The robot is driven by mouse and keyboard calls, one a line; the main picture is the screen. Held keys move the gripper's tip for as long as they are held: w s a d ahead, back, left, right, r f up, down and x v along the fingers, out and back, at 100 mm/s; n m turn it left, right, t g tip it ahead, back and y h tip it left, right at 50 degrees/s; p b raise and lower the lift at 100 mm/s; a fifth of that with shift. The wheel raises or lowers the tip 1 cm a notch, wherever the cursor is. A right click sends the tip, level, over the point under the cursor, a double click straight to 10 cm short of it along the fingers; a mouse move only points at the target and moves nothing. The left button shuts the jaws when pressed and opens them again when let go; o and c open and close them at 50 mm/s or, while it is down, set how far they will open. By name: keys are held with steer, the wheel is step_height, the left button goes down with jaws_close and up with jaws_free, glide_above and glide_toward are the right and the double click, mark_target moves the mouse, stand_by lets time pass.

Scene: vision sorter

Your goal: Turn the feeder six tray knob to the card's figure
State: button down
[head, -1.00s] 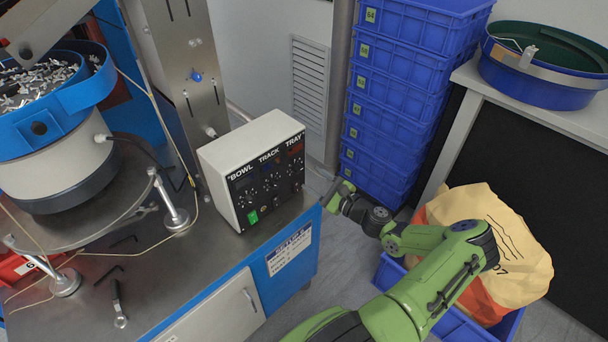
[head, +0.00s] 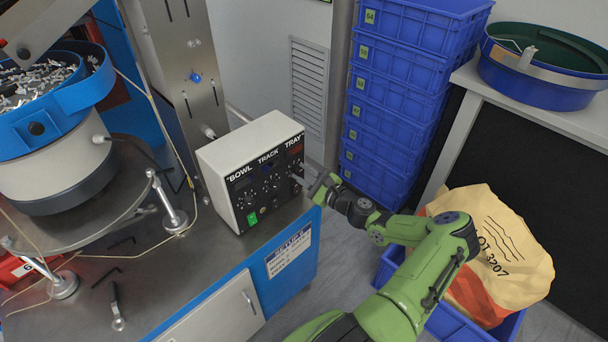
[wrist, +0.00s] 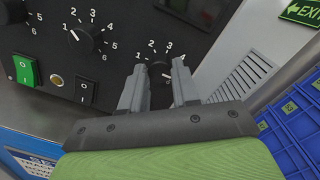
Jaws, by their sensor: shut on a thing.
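The control box (head: 262,172), white with a black front panel, stands on the machine table and has columns marked BOWL, TRACK and TRAY. My gripper (head: 300,181) is at the panel's right side, under TRAY. In the wrist view my gripper (wrist: 158,68) is shut on the dark tray knob (wrist: 159,74), its two grey fingers on either side. Numerals 1 to 4 show around this knob; its pointer mark is too small to read and its lower dial is hidden. A white card (head: 289,250) with small, unreadable writing is on the blue cabinet side below.
Another knob (wrist: 84,38), a green switch (wrist: 24,72) and a black switch (wrist: 87,92) lie left of my fingers. Stacked blue crates (head: 395,110) stand right of the box. A filled sack (head: 490,245) sits in a blue bin beside my arm.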

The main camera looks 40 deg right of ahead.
steer(key=shift+n, duration=0.4)
steer(key=n, duration=0.3)
steer(key=shift+b, duration=0.4)
steer(key=n+b, duration=0.1)
steer(key=n, duration=0.4)
steer(key=shift+a+f+b, duration=0.1)
steer(key=shift+b, duration=0.3)
steer(key=n+b, duration=0.1)
steer(key=n, duration=0.1)
steer(key=n+b, duration=0.2)
steer(key=shift+f+g+h, duration=0.15)
steer(key=shift+g+h, duration=0.15)
steer(key=n+b, duration=0.4)
steer(key=shift+n, duration=0.3)
steer(key=c, duration=0.8)
jaws_free()
steer(key=shift+r, duration=0.2)
